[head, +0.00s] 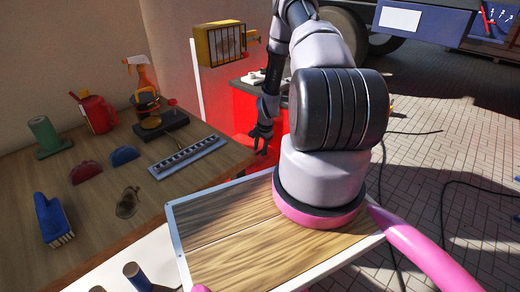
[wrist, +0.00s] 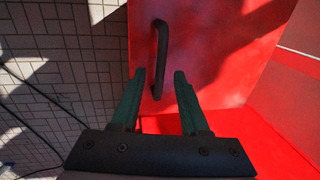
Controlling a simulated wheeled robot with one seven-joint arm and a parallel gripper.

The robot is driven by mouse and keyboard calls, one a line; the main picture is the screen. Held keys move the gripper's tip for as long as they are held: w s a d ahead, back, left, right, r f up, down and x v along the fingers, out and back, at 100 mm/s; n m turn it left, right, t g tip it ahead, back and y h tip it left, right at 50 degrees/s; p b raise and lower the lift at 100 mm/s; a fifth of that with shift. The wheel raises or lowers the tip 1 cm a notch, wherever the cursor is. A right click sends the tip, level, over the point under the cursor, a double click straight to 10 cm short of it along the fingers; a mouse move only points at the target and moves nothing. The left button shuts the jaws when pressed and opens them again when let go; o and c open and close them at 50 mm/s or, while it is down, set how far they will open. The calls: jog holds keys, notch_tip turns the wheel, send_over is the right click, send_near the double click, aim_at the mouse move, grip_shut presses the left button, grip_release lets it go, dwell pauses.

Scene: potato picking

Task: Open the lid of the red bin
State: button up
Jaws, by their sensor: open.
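The red bin (head: 243,106) stands on the floor beyond the workbench in the head view, partly hidden by my arm. In the wrist view, a red panel (wrist: 222,50) of it fills the upper middle and carries a dark bar handle (wrist: 161,40). A brighter red face (wrist: 265,140) shows below right. My gripper (wrist: 159,76) is open, and the handle's lower end appears between its fingertips. I cannot tell whether the fingers touch it. In the head view my gripper (head: 262,138) is beside the bin, small and dark.
A wooden workbench (head: 120,205) at left holds a spray bottle (head: 142,75), a red watering can (head: 96,112), a blue brush (head: 51,217) and other tools. A yellow caged box (head: 220,44) is behind. Cables (head: 445,205) lie on the paved floor at right; a vehicle stands behind.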

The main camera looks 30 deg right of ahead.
jog(key=shift+c, duration=0.3)
grip_shut()
dwell(1.1)
